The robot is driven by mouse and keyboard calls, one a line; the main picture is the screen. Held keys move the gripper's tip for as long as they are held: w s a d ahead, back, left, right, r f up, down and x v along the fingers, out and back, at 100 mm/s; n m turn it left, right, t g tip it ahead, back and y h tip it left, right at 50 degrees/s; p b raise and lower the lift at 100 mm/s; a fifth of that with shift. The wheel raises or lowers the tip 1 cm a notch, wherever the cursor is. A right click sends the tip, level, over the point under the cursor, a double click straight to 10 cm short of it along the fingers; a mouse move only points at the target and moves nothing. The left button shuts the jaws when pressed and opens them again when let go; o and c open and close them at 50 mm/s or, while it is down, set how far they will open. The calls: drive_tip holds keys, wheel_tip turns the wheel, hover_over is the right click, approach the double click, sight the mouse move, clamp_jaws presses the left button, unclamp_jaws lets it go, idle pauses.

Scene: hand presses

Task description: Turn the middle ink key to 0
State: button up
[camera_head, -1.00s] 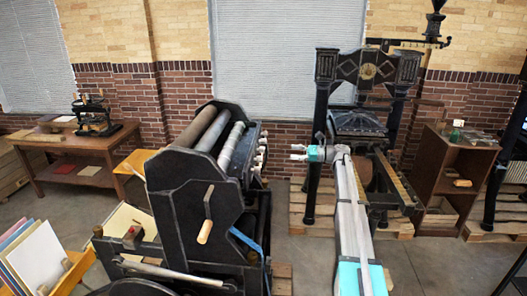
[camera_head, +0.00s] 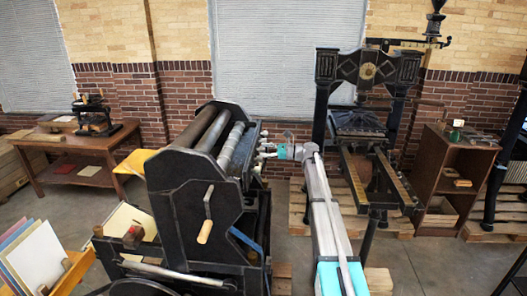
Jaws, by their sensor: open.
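The ink keys (camera_head: 264,133) are a row of small pale knobs on the right side of the black roller press (camera_head: 170,205). My gripper (camera_head: 266,151) is open at this row, near its middle, with its fingers pointing left at the press. The fingers overlap the keys in this view, so I cannot tell whether they are around a key or only in front of it. The middle key is hidden or merged with the fingers. The number marks are too small to read.
A tall black hand press (camera_head: 365,70) stands on a pallet behind and right of my arm. A wooden shelf (camera_head: 445,185) is at the right. A wooden table (camera_head: 75,145) with a small press is at the left. Open floor (camera_head: 300,255) lies right of the roller press.

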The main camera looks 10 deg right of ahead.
drive_tip(key=shift+w+a, duration=0.1)
drive_tip(key=shift+a, duration=0.25)
clamp_jaws()
